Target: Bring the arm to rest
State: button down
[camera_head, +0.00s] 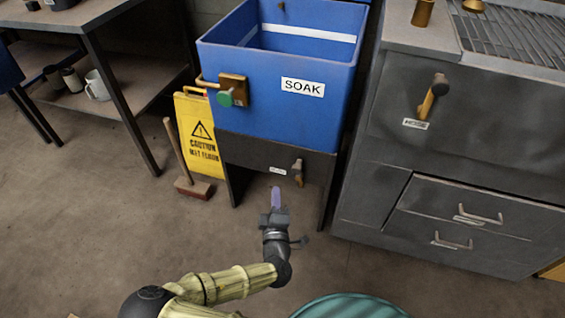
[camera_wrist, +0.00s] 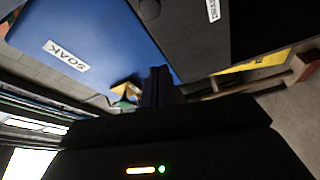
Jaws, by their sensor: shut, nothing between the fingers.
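My gripper (camera_head: 276,198) is shut and empty at the end of my outstretched arm. In the head view it is in front of the dark stand under the blue SOAK tub, over the floor. In the wrist view the shut fingers (camera_wrist: 158,86) point up the picture, with the blue tub (camera_wrist: 75,35) at the upper left. I cannot tell the exact gap between the fingertips and the stand.
The blue SOAK tub (camera_head: 275,100) has a green-knobbed valve (camera_head: 228,97). Its stand (camera_head: 260,160) carries a small handle (camera_head: 297,170). A yellow caution sign (camera_head: 198,135) and a brush (camera_head: 194,187) stand to the left. A grey cabinet (camera_head: 380,195) is at right; a teal round object (camera_head: 348,306) is in front.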

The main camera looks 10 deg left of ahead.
jog(key=w+d+f+m+g+h+p, duration=0.1)
jog(key=d+f+m+g+h+p, duration=0.15)
jog(key=d+m+g+h, duration=0.7)
jog(key=s+d+r+m+g+y+p, duration=0.35)
jog(key=s+d+r, duration=0.25)
jog(key=d+r, duration=0.45)
jog(key=s+d+r+m+g+y+p, duration=0.25)
jog(key=s+d+r+m, duration=0.35)
jog(key=r, duration=0.8)
notch_tip(320, 180, up, 38)
jog(key=w+n+p, duration=0.1)
jog(key=p, duration=3.6)
jog(key=shift+d+f+n, duration=0.25)
jog(key=shift+n, duration=0.05)
jog(key=shift+f+g+h, duration=0.1)
jog(key=shift+g+h, duration=0.15)
